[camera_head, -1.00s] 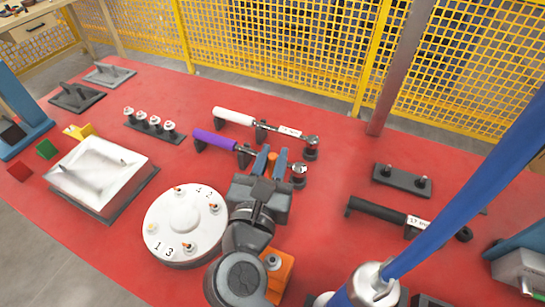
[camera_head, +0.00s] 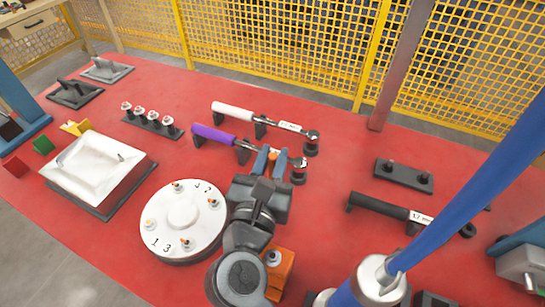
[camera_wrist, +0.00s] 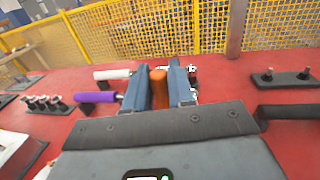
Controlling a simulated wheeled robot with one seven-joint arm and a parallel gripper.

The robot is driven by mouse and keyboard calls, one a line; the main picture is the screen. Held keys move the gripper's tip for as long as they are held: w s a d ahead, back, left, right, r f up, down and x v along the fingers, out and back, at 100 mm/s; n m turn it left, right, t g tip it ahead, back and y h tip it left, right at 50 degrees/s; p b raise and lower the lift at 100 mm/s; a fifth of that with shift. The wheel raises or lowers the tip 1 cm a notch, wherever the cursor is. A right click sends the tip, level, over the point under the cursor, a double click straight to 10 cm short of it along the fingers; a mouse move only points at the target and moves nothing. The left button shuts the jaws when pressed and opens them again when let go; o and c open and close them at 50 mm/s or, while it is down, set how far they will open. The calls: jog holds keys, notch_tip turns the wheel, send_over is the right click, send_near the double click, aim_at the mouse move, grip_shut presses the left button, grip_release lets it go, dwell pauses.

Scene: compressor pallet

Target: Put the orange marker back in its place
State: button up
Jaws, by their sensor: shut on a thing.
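The orange marker (camera_head: 272,156) is upright between the two blue fingers of my gripper (camera_head: 270,160). In the wrist view the marker (camera_wrist: 159,88) stands between the blue fingers (camera_wrist: 160,90), which are shut on it. Its lower end is hidden by the gripper body. My gripper is over the red table, in front of the purple-handled wrench (camera_head: 214,135). An orange block (camera_head: 283,273) with a metal-topped piece stands beside my arm, partly hidden by it. I cannot tell whether it is the marker's place.
A white round numbered plate (camera_head: 183,220) is left of my arm. A white-handled wrench (camera_head: 232,111) lies behind the purple one. A black-handled wrench (camera_head: 378,207) and a two-peg stand (camera_head: 404,177) are right. A white tray (camera_head: 95,168) is far left.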

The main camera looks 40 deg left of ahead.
jog(key=shift+f+b, duration=1.4)
jog(key=shift+f, duration=0.65)
